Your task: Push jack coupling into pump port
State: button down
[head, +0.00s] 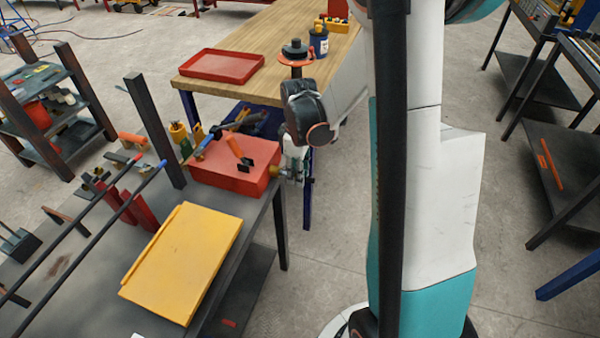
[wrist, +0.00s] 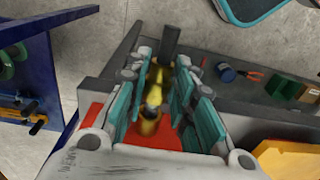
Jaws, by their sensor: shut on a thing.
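My gripper (head: 293,170) is at the right end of the red pump box (head: 228,177), low beside the dark bench. In the wrist view my gripper (wrist: 160,88) has its teal-padded fingers on either side of a brass coupling (wrist: 153,97) and is shut on it. The coupling also shows in the head view as a small brass spot (head: 275,171) between the box and the fingers. The red box (wrist: 97,132) shows partly behind the fingers in the wrist view. The port is not clearly seen. I cannot tell whether the coupling is in it or only against it.
A yellow tray (head: 185,262) lies on the dark bench in front of the pump box. Tools and long bars lie to the left, beside a dark upright post (head: 155,132). A wooden table (head: 275,48) with a red tray (head: 222,66) stands behind. Floor is open right of the bench.

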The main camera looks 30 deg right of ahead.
jog(key=shift+w+a, duration=0.65)
jog(key=shift+w, duration=0.25)
jog(key=c, duration=1.3)
grip_release()
notch_tip(320, 180, up, 12)
jog(key=shift+w+d, duration=0.1)
